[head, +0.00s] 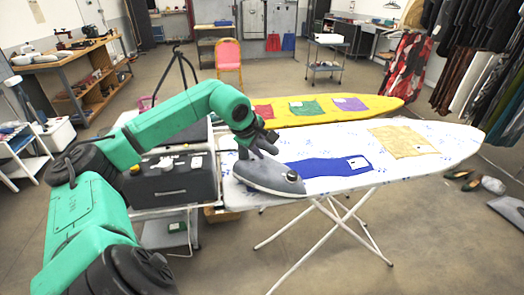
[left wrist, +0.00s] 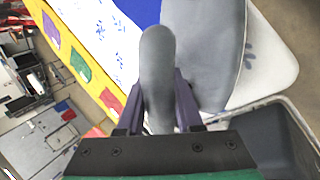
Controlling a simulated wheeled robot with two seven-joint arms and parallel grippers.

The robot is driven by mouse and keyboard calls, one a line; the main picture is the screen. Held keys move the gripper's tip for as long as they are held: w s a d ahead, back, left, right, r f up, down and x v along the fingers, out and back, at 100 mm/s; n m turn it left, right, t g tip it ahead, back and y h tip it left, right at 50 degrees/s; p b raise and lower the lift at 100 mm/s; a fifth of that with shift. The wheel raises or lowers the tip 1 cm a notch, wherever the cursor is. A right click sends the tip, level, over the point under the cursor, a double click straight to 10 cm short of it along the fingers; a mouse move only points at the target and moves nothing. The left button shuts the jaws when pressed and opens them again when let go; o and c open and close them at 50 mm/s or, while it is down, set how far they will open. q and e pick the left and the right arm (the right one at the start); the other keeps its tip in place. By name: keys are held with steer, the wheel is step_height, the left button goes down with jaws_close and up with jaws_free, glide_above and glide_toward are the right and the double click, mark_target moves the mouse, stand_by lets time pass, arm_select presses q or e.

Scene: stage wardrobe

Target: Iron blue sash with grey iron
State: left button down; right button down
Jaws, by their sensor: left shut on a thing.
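The grey iron (head: 268,178) is at the left end of the white ironing board (head: 430,165). My left gripper (head: 262,145) is shut on its handle; in the left wrist view the handle (left wrist: 158,75) stands between the fingers, with the iron's body (left wrist: 205,55) beyond. The blue sash (head: 325,168) lies spread on the board just right of the iron, with a small white label near its right end. In the left wrist view the sash (left wrist: 138,10) meets the iron's edge. I cannot tell whether the iron presses on the sash. My right gripper is not in view.
A tan cloth (head: 403,141) lies farther right on the board. A yellow board (head: 380,103) behind holds red, green and purple cloths. A dark grey case (head: 165,180) stands left of the iron. Clothes hang at the right, with shoes on the floor below.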

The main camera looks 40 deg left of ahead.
arm_select(q)
steer(key=shift+w+d+r+p, duration=0.1)
steer(key=shift+r+p, duration=0.2)
steer(key=shift+r, duration=0.6)
steer(key=shift+r+p, duration=0.5)
steer(key=shift+r, duration=0.3)
steer(key=shift+r+p, duration=0.75)
steer(key=shift+r, duration=0.55)
